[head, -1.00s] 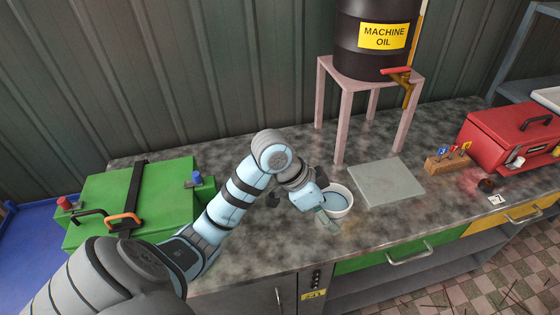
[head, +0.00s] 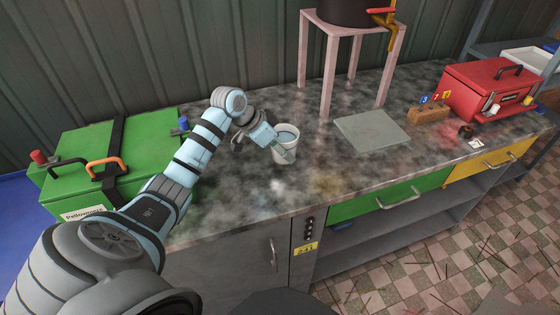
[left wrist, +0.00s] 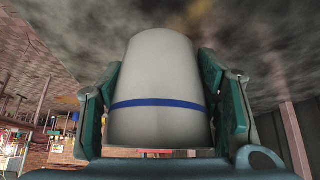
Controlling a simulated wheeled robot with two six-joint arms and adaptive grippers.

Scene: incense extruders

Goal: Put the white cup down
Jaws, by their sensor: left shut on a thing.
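The white cup (head: 284,154) is a tapered cup with a bluish-grey inside, over the counter in the head view. In the left wrist view the cup (left wrist: 160,75) fills the middle, with a blue band around it and its narrow end toward the counter. My left gripper (head: 276,139) is shut on the cup from the left. In the left wrist view its green-padded fingers (left wrist: 160,100) flank the cup. The cup looks about upright. I cannot tell whether its base touches the counter. My right gripper is not in view.
The mottled grey counter (head: 250,185) is bare around the cup. A green case (head: 125,150) is at left, a red toolbox (head: 490,90) at far right.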

